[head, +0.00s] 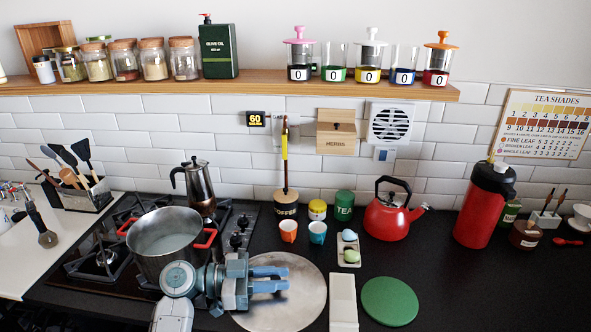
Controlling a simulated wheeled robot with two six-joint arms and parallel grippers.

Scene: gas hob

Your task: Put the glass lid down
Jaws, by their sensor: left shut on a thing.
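My left gripper (270,280), with blue fingers, reaches in from the lower left and is shut on the glass lid. The lid shows as a large round grey-brown disc (300,305) under and around the fingers, right of the hob. The grip point is hidden by the fingers, and I cannot tell whether the lid touches the counter. A steel pot (160,262) with red handles stands on the gas hob (80,270), its top uncovered, just left of my gripper. My right gripper is not in view.
A green round mat (390,301) lies right of the lid, with a white block (343,303) between. Behind are an egg tray (348,250), two small cups (288,230), a red kettle (388,215) and a moka pot (198,190). The dark counter (480,290) is clear at front right.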

